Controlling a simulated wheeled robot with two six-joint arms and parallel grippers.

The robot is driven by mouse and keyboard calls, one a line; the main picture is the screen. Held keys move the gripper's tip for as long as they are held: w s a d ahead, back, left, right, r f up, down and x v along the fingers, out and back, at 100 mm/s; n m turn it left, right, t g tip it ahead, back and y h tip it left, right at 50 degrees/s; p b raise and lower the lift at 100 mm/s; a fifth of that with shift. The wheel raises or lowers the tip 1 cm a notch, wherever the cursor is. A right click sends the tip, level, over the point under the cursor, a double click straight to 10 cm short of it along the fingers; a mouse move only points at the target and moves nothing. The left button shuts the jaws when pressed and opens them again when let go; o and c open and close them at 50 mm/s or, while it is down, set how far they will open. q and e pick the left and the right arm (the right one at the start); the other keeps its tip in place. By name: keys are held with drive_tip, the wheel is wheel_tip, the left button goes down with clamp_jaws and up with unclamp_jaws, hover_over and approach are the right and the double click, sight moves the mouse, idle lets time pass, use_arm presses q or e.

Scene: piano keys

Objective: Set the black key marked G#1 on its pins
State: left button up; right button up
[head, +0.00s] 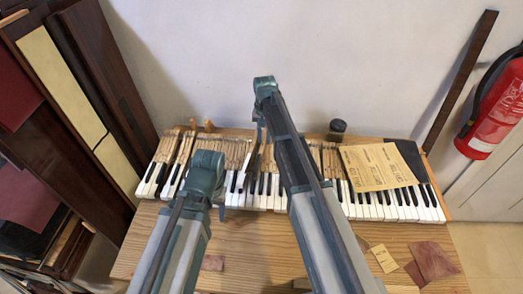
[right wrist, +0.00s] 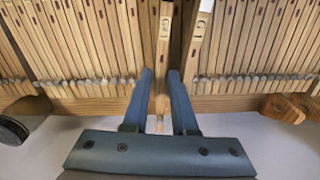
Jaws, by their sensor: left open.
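In the right wrist view, a long wooden key stick (right wrist: 162,60) with a small pale label lies between the fingers of my right gripper (right wrist: 160,75). The fingertips appear to touch it on both sides. The label seems to end in G1, but I cannot read it for sure. A second labelled key (right wrist: 196,40) is just to its right, with a dark gap between them. In the head view my right gripper (head: 253,135) reaches down over the rear of the keys. My left gripper (head: 222,210) hangs near the front of the keyboard, open. The pins are hidden.
The keyboard (head: 400,205) spans the wooden bench. A yellow paper sheet (head: 377,167) covers some keys at the right. A dark round pot (head: 337,127) stands behind. A tag (head: 383,258) and leather scraps (head: 433,262) lie front right. Dark panels (head: 75,80) lean at left.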

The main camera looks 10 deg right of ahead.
drive_tip(key=shift+f, duration=0.3)
clamp_jaws()
idle(1.5)
